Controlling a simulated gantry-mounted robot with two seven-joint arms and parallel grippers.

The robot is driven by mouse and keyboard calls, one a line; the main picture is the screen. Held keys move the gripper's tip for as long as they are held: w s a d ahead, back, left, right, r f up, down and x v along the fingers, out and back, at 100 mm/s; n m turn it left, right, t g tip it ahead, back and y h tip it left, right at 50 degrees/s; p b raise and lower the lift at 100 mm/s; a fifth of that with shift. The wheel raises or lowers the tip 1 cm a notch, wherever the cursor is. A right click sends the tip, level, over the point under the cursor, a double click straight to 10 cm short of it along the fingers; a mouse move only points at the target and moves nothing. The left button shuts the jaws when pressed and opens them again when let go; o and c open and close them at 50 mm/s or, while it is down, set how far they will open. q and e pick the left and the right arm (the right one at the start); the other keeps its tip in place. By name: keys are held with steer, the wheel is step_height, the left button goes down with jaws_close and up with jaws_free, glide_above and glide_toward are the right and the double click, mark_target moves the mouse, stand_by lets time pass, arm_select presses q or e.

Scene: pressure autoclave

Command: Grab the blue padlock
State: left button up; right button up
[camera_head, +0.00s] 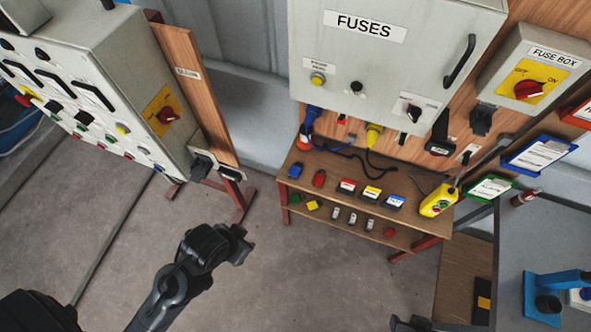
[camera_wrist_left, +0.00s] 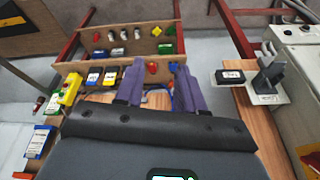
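The small blue padlock (camera_head: 295,171) sits on the left end of the wooden shelf's top board (camera_head: 330,166), beside a red one (camera_head: 319,178) in the head view. My left gripper (camera_head: 243,243) is in front of and below the shelf, to the left, apart from the padlock. In the left wrist view its two purple fingers (camera_wrist_left: 160,88) stand apart with nothing gripped, pointing towards the shelf.
A grey FUSES cabinet (camera_head: 395,60) hangs above the shelf, with plugs and cables below it. Red, yellow and blue labelled blocks and a yellow control box (camera_head: 438,200) share the top board. A control cabinet (camera_head: 100,80) stands left. The floor before the shelf is clear.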

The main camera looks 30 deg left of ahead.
stand_by(0.4)
arm_select(q)
steer(key=shift+o, duration=0.3)
steer(key=o, duration=0.8)
